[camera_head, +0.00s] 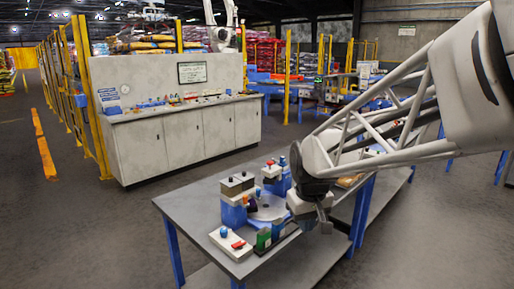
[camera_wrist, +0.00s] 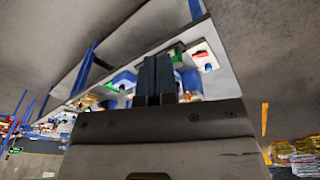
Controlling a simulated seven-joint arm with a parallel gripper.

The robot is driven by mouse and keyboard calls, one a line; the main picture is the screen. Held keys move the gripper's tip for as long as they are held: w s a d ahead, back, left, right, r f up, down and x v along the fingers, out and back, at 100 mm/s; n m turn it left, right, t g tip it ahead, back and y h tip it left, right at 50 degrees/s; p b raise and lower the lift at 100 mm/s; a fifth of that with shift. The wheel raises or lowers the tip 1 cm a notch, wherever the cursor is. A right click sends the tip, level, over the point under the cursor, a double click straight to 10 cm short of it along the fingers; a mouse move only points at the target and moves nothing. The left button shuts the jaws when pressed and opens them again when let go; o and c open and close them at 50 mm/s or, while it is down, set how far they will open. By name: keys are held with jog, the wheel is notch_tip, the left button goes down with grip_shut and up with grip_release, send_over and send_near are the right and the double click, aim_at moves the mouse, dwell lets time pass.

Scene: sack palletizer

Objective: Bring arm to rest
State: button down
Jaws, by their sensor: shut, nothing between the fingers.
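My arm reaches in from the right in the head view and bends down at its wrist over the blue-legged grey table (camera_head: 195,207). My gripper (camera_head: 323,226) hangs by the table's right part, beside the devices; whether it touches anything there cannot be told. In the wrist view its two dark fingers (camera_wrist: 156,60) are together with nothing held between them. The view past them shows the table top and its devices at a tilt.
On the table are a white box with a red and a blue button (camera_head: 230,243), a blue device with grey blocks (camera_head: 236,195) and a green item (camera_head: 263,238). A control cabinet (camera_head: 185,140) stands behind. Yellow fence posts (camera_head: 92,90) run left. The table's left end is bare.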

jog(key=s+d+m, duration=0.2)
jog(key=s+d, duration=0.1)
jog(key=s, duration=0.8)
jog(key=s+d+m+t, duration=0.1)
jog(key=s+d, duration=0.2)
jog(key=s, duration=0.8)
jog(key=shift+s+d+m, duration=0.25)
jog(key=shift+s+m, duration=0.15)
